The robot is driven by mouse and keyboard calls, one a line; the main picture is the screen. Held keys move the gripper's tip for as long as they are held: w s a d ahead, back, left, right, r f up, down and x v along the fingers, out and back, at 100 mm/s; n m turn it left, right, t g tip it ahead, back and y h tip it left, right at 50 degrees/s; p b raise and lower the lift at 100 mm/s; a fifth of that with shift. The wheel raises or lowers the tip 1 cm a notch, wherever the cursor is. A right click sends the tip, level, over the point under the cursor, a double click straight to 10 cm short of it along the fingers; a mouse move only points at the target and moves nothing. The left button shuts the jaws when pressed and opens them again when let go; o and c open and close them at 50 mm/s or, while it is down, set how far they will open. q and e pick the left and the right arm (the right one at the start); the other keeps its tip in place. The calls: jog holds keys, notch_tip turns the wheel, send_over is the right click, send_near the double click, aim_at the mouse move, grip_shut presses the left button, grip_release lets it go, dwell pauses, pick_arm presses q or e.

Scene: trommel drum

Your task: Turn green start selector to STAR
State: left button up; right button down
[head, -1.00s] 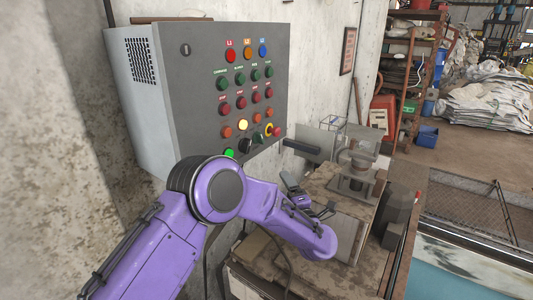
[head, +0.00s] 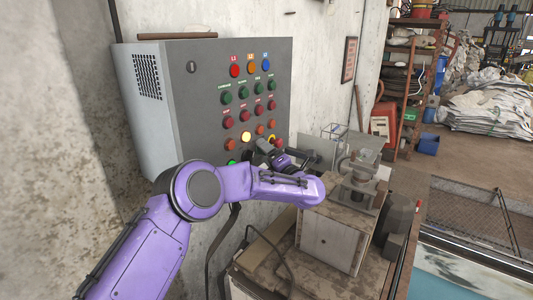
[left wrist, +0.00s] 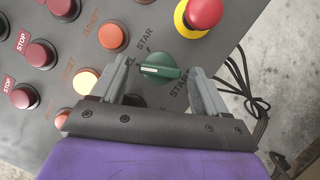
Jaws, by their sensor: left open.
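The green start selector (left wrist: 160,68) is a round knob with a raised grip and a pale pointer line, on the grey control panel (head: 205,107). In the left wrist view it sits between the two fingers of my left gripper (left wrist: 158,82), which is open. The fingers stand on either side of the knob, and I cannot tell whether either touches it. Labels with "STAR" and "START" lettering are partly visible around the knob. In the head view my left gripper (head: 268,153) is at the panel's lower right and hides the selector. My right gripper is not in view.
A red emergency button with a yellow collar (left wrist: 198,16) is close by, upper right of the knob. Orange and red push buttons (left wrist: 113,37) lie to its left. A workbench with a clamp-like fixture (head: 358,180) stands below right of the panel.

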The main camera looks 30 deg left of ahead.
pick_arm(q)
jog(key=shift+c, duration=0.3)
jog(key=c, duration=1)
